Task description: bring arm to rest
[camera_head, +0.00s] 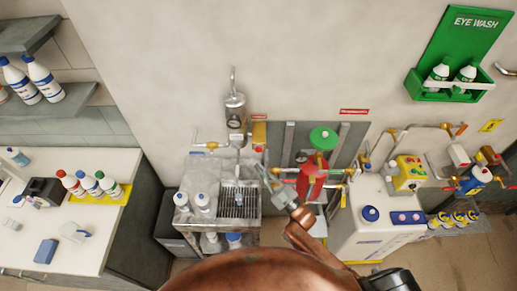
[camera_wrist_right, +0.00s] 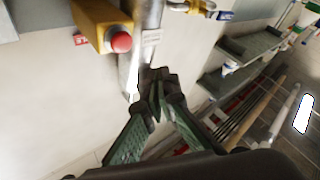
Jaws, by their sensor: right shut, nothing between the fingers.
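My right gripper (camera_head: 266,176) is at the middle of the head view, at the end of my copper-coloured arm (camera_head: 303,232). It is in front of the wall fittings, between the metal sink grate (camera_head: 238,203) and the red valve body (camera_head: 311,178). In the right wrist view the dark fingers of the gripper (camera_wrist_right: 156,80) meet at their tips with nothing between them. Whether the gripper touches any fitting behind it cannot be told. My left gripper is not in view.
A yellow box with a red button (camera_wrist_right: 121,42) is near the fingers in the wrist view. A white cabinet (camera_head: 375,238) stands right of my arm. A counter (camera_head: 75,235) is at the left.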

